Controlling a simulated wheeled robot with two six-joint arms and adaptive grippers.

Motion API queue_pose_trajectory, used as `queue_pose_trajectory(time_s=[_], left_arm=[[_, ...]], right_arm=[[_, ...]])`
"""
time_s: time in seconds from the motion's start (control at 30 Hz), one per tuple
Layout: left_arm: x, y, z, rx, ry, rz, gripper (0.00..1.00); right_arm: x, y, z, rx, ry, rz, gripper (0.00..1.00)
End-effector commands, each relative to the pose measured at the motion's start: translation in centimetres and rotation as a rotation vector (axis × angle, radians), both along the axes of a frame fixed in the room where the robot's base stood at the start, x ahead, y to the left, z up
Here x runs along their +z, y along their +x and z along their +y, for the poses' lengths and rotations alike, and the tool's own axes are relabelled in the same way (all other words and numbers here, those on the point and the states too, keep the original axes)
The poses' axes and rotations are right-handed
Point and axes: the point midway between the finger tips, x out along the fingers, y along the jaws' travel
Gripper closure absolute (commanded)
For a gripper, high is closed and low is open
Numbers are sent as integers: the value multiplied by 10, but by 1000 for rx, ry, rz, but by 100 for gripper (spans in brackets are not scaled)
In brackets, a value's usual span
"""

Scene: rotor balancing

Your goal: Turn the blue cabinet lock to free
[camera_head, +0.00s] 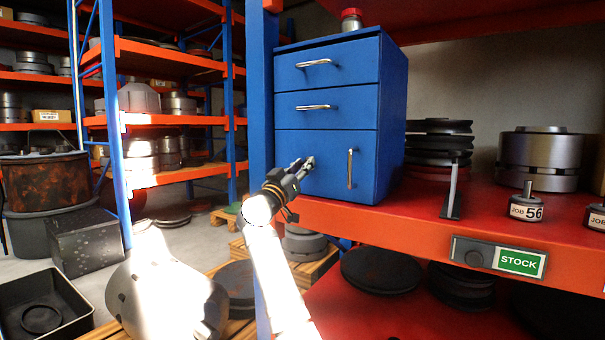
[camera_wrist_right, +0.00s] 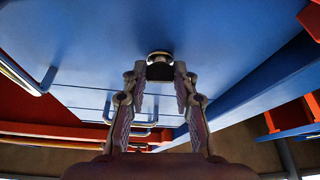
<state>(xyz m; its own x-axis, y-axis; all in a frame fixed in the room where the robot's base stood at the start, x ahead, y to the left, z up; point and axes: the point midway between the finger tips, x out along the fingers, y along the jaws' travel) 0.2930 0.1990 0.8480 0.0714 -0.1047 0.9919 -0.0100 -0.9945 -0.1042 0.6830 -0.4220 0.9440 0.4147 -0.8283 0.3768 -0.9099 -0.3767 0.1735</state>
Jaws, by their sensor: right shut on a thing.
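The blue cabinet (camera_head: 335,112) stands on the red shelf with two drawers above a taller door. The door has a vertical metal handle (camera_head: 350,168) at its right side. My right gripper (camera_head: 305,165) reaches the left part of this door. In the right wrist view, my right gripper (camera_wrist_right: 160,88) is shut on the lock's knob (camera_wrist_right: 159,57), a small round piece with a bright rim and dark front, against the blue door face. In the head view the gripper hides most of the lock. I cannot read any lock marking. My left gripper is not in view.
A red-capped jar (camera_head: 351,20) stands on the cabinet. Dark discs (camera_head: 439,142), a metal rotor (camera_head: 540,158) and a weight marked JOB 56 (camera_head: 527,208) stand to the right. The shelf's front edge (camera_head: 400,231) runs below the cabinet. A blue upright (camera_head: 262,100) is close left.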

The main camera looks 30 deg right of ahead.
Motion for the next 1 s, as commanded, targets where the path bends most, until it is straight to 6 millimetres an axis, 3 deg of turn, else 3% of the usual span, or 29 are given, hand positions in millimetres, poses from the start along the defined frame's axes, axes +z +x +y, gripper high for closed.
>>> queue_pose_trajectory(time_s=[0.03,0.3,0.93,0.97,1.0], left_arm=[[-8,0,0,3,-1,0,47],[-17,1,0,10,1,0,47],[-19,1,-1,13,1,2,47],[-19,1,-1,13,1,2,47],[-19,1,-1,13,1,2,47]], right_arm=[[-4,0,0,1,11,-26,100],[-2,1,1,1,57,-135,100],[-1,1,1,1,74,-176,100],[-1,1,1,1,74,-176,69],[-1,1,1,1,74,-175,64]])
